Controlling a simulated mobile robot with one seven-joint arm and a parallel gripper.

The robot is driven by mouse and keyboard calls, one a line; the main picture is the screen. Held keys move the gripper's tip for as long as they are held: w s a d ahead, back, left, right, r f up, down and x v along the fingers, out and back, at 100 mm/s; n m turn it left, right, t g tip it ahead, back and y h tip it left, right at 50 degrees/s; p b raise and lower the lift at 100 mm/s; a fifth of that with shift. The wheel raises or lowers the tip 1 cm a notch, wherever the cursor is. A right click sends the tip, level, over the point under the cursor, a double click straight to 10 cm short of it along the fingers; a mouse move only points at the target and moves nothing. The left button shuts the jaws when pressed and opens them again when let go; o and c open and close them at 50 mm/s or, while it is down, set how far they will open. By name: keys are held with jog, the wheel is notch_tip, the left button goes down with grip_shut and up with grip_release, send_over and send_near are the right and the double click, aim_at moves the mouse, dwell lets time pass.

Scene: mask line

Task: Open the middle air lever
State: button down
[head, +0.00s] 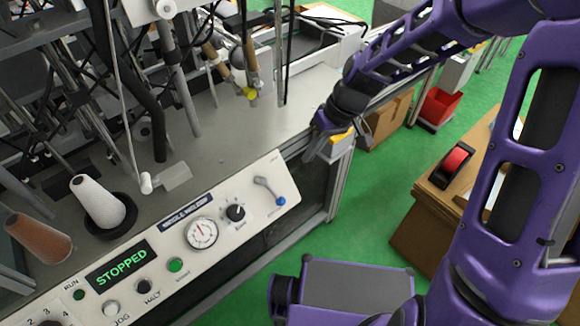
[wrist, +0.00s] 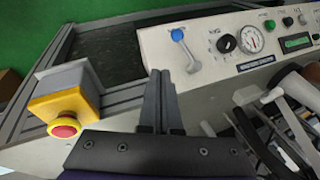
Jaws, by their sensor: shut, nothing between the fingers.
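No other lever of this kind can be made out. My gripper (head: 308,158) is shut and empty, above and to the right of the lever, apart from it. In the wrist view its fingers (wrist: 159,76) are together, pointing toward the panel's edge, left of the lever's base.
A yellow box with a red button (wrist: 64,131) stands close to the left of my fingers. The panel (head: 160,290) also carries a gauge (head: 202,233), a black knob (head: 235,212) and a STOPPED display (head: 121,266). Yarn cones stand left. Green floor (head: 375,205) is open at right.

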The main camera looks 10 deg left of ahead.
aim_at(269, 190)
jog(key=b+x, duration=0.1)
jog(key=x, duration=0.8)
jog(key=shift+s, duration=0.1)
jog(key=shift+s+a+f, duration=0.35)
jog(key=shift+s+a, duration=0.4)
jog(key=shift+s, duration=0.1)
jog(key=shift+s+a+f, duration=0.25)
jog(key=shift+s+a, duration=0.2)
jog(key=shift+s, duration=0.1)
